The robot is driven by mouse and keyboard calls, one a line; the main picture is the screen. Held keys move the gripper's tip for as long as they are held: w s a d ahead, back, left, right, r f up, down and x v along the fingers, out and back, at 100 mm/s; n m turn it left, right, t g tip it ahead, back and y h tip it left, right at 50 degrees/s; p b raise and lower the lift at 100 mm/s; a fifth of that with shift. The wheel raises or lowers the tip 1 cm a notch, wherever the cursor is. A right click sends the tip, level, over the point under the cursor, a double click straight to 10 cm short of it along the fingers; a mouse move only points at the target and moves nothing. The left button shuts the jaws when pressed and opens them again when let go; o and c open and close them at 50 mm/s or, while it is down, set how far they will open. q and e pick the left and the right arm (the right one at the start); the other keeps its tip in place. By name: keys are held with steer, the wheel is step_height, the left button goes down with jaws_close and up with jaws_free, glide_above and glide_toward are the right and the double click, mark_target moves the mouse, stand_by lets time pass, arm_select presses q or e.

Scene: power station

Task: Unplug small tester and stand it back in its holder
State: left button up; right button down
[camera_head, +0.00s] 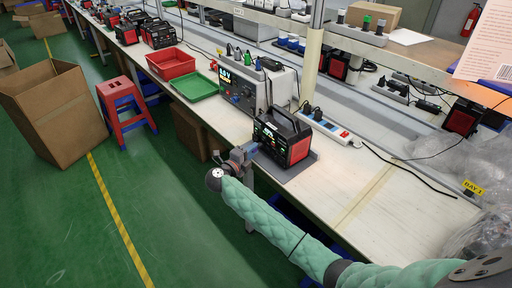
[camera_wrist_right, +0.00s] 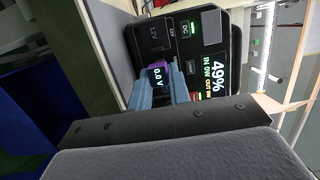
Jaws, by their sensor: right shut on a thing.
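In the head view the tester is hidden. My left gripper is out of view.
A grey instrument box (camera_head: 239,90) with a lit display stands behind the power station, with several small coloured plugs on top. A white power strip (camera_head: 325,127) lies to the right. A green tray (camera_head: 194,86) and red tray (camera_head: 171,62) stand further back.

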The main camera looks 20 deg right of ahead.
steer(key=shift+a, duration=0.2)
steer(key=shift+w+v, duration=0.15)
steer(key=shift+v, duration=0.7)
steer(key=shift+w+v, duration=0.15)
steer(key=shift+v, duration=0.7)
steer(key=shift+a, duration=0.2)
